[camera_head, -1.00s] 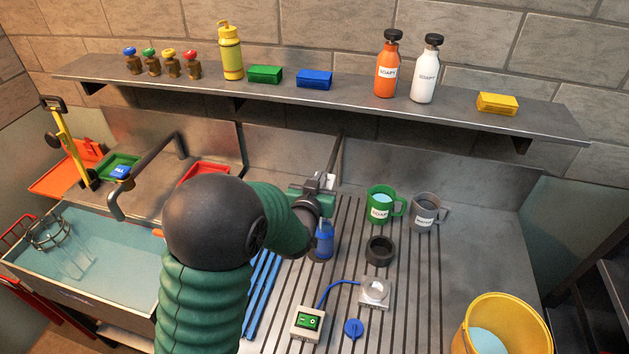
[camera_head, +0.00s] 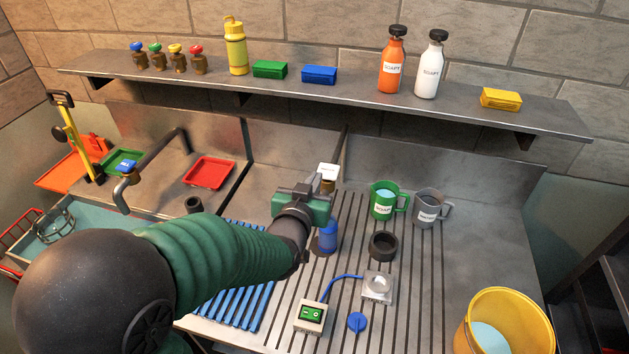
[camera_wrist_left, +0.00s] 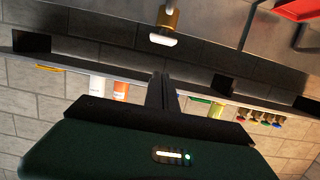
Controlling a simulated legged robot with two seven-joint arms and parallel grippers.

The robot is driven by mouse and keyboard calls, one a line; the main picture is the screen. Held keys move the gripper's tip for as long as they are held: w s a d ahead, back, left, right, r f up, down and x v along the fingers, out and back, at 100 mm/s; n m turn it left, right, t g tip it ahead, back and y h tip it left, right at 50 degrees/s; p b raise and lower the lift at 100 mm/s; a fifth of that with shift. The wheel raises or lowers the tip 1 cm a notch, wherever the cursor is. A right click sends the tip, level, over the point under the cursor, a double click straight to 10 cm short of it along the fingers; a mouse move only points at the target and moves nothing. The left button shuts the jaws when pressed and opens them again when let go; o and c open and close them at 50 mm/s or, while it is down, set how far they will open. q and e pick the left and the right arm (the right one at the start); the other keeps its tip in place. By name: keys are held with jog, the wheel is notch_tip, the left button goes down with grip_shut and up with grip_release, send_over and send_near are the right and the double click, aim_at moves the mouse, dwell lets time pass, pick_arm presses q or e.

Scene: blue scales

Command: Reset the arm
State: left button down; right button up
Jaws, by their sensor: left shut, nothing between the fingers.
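My left arm comes in from the lower left in the head view. Its green-bodied left gripper (camera_head: 316,184) is over the back of the ribbed drainboard, shut and empty. In the left wrist view the closed dark fingers (camera_wrist_left: 163,93) point toward the wall shelf. A brass fitting with a white top (camera_head: 328,171) stands just beyond the fingertips, and it also shows in the left wrist view (camera_wrist_left: 164,24). I cannot tell whether the fingers touch it. A blue bottle-like object (camera_head: 328,237) stands just right of my wrist. My right gripper is not in view.
A green mug (camera_head: 384,202), grey mug (camera_head: 428,209), black ring (camera_head: 383,246) and switch box (camera_head: 310,316) stand right of the arm. A yellow bucket (camera_head: 507,310) is front right. The shelf (camera_head: 350,97) holds bottles and sponges. The faucet (camera_head: 155,158) stands left.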

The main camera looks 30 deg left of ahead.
pick_arm(q)
jog(key=shift+w+d, duration=0.1)
jog(key=shift+d, duration=0.05)
dwell(0.5)
jog(key=s+d+f+m+g+h, duration=0.1)
jog(key=s+d+f+g+h, duration=0.2)
jog(key=f, duration=0.4)
jog(key=s+d+f+m+g, duration=0.1)
jog(key=s+d+f+g, duration=0.3)
jog(key=f, duration=0.3)
jog(key=s+d+f+m+g+b, duration=0.1)
jog(key=s+f+g, duration=0.4)
jog(key=s, duration=0.6)
jog(key=shift+s+d+f+h, duration=0.15)
jog(key=shift+s+f+h, duration=0.1)
jog(key=shift+s+h, duration=0.15)
